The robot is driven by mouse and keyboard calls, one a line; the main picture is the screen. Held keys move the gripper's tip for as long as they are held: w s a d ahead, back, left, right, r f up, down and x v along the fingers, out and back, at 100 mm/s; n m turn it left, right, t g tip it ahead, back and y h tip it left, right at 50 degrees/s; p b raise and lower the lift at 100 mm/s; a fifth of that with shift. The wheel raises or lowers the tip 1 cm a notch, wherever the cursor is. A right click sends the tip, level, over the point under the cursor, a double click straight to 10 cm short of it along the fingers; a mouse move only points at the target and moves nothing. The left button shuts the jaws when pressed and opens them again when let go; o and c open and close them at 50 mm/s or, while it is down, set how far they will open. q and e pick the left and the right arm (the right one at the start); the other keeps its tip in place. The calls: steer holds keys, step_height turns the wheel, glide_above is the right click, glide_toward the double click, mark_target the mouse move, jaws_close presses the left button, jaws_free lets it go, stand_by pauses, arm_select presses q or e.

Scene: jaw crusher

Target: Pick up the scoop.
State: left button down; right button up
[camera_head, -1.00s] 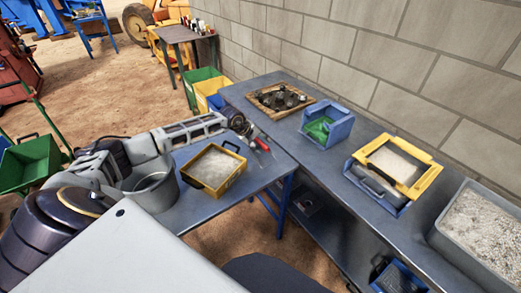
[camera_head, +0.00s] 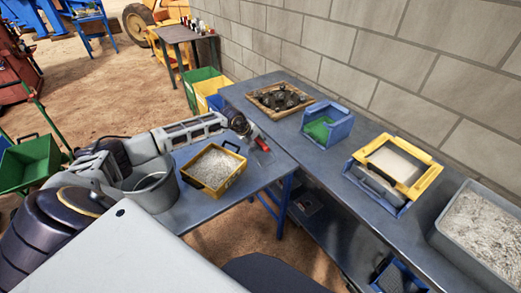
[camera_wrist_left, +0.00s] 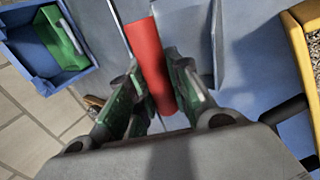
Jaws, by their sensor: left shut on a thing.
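The scoop's red handle (camera_head: 261,144) shows at the end of my left arm, over the near table's right corner. In the left wrist view the red handle (camera_wrist_left: 151,65) lies between the two green-and-grey fingers of my left gripper (camera_wrist_left: 152,92). The gripper is shut on it. A grey metal sheet just past the handle appears to be the scoop's pan, but its outline is unclear. In the head view, my left gripper (camera_head: 250,133) hides part of the scoop. I cannot tell whether the scoop touches the table. My right gripper is not in view.
A yellow tray (camera_head: 213,193) of grey grit and a grey bucket (camera_head: 152,191) stand near my left arm. On the wall-side bench are a blue box (camera_head: 341,127) with a green insert, a wooden tray (camera_head: 262,108), a yellow-framed box (camera_head: 425,180) and a grey bin (camera_head: 447,243).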

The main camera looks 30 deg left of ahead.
arm_select(q)
steer(key=shift+r, duration=0.2)
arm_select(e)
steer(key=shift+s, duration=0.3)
arm_select(q)
steer(key=shift+w+r, duration=0.1)
steer(key=shift+r, duration=0.4)
step_height(320, 180, up, 8)
steer(key=shift+f+b, duration=0.1)
steer(key=shift+b, duration=0.5)
steer(key=shift+r, duration=0.45)
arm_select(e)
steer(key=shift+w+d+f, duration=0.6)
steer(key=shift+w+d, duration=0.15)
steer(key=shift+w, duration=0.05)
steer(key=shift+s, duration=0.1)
arm_select(q)
steer(key=shift+m, duration=0.3)
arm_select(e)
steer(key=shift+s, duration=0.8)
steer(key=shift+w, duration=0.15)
